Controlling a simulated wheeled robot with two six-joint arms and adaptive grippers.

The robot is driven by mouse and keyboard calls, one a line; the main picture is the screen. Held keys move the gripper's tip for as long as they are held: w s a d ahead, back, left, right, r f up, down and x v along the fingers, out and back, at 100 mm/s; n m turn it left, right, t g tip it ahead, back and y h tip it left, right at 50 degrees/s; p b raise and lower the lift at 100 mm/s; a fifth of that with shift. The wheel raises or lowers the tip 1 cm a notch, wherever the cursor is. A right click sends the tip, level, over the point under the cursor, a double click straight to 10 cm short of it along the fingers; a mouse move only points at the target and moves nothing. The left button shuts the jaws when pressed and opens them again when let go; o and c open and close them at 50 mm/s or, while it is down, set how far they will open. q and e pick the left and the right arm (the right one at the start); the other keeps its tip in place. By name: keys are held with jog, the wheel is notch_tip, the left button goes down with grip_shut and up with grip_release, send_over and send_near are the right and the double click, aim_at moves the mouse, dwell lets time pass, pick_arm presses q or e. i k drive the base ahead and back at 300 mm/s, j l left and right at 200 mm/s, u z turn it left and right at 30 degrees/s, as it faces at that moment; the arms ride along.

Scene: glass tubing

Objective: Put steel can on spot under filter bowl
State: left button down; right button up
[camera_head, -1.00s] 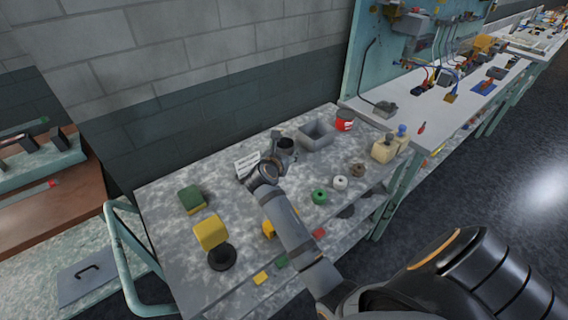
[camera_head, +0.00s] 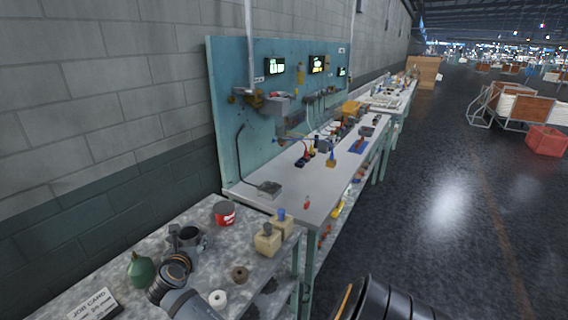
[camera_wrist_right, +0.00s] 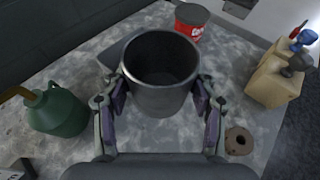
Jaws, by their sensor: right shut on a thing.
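The steel can (camera_wrist_right: 160,88) is a grey, open-topped, empty-looking metal can, upright in the right wrist view. My right gripper (camera_wrist_right: 160,100) has one finger on each side of it and is shut on it. In the head view the can (camera_head: 190,237) shows small and dark at the end of my right gripper (camera_head: 186,243), over the mottled bench top. I cannot tell its exact height above the surface. I cannot make out the filter bowl or the spot under it with certainty. My left gripper is not in view.
Around the can stand a red-and-grey tub (camera_head: 225,213), a green jug (camera_head: 140,270), beige bottles (camera_head: 268,240), a brown ring (camera_head: 240,274) and a white roll (camera_head: 217,298). Beyond is a pale bench (camera_head: 290,190) with a teal back panel (camera_head: 225,120). Open floor lies right.

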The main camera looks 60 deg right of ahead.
aim_at(279, 169)
jog(key=l, duration=0.45)
jog(key=k+l+u, duration=0.1)
jog(key=l, duration=0.35)
jog(key=k+l, duration=0.1)
jog(key=l, duration=0.3)
jog(key=k+l+u, duration=0.1)
jog(key=l, duration=0.35)
jog(key=k+l, duration=0.1)
jog(key=l, duration=0.35)
jog(key=k+l+u, duration=0.1)
jog(key=l, duration=0.35)
jog(key=k+l+u, duration=0.1)
jog(key=l, duration=0.3)
jog(key=k+l, duration=0.1)
jog(key=l, duration=0.3)
